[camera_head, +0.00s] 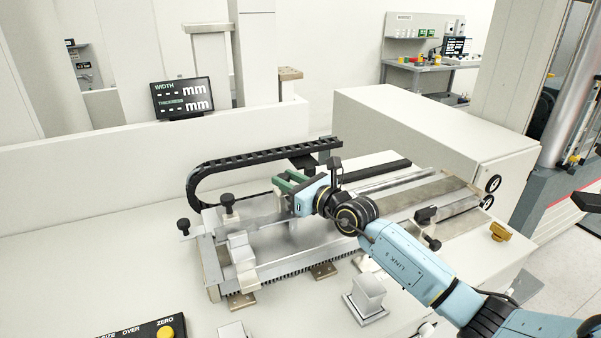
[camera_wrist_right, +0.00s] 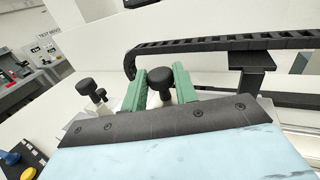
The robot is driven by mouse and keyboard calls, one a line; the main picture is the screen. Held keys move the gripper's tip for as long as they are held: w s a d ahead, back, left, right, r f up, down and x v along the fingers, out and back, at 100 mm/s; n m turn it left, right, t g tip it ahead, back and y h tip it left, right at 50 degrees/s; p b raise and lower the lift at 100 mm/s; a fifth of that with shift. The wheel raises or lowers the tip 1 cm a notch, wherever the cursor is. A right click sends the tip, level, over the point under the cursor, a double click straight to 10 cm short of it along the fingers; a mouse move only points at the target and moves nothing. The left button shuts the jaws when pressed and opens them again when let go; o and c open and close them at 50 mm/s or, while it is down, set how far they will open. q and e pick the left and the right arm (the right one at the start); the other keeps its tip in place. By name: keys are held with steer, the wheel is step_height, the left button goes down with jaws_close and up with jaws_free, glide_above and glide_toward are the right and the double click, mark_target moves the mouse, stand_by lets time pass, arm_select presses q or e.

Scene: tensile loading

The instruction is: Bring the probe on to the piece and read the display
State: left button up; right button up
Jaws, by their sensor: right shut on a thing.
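The display (camera_head: 182,98) stands at the back left; its WIDTH and THICKNESS lines show only dashes before "mm". The silver measuring fixture (camera_head: 300,240) lies on the bench. My right gripper (camera_head: 284,184) is over its left part, with its green fingers apart around the probe carriage (camera_head: 283,206), which is mostly hidden. In the right wrist view, the fingers (camera_wrist_right: 158,90) show on either side of a black knob (camera_wrist_right: 160,76). A black knob on a block (camera_head: 227,201) stands left of the gripper. I cannot make out the piece. My left gripper is out of view.
A black cable chain (camera_head: 240,162) curves behind the gripper. A button panel (camera_head: 140,331) lies at the front left. A small metal block (camera_head: 367,295) stands in front of the fixture, and a brass part (camera_head: 499,232) lies at right.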

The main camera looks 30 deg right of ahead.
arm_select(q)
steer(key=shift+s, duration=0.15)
arm_select(e)
steer(key=shift+a, duration=0.1)
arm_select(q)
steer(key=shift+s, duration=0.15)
arm_select(e)
steer(key=o, duration=0.9)
steer(key=shift+s, duration=0.1)
steer(key=shift+c, duration=0.2)
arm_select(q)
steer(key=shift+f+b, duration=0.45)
arm_select(e)
steer(key=v, duration=1.3)
steer(key=shift+s, duration=0.15)
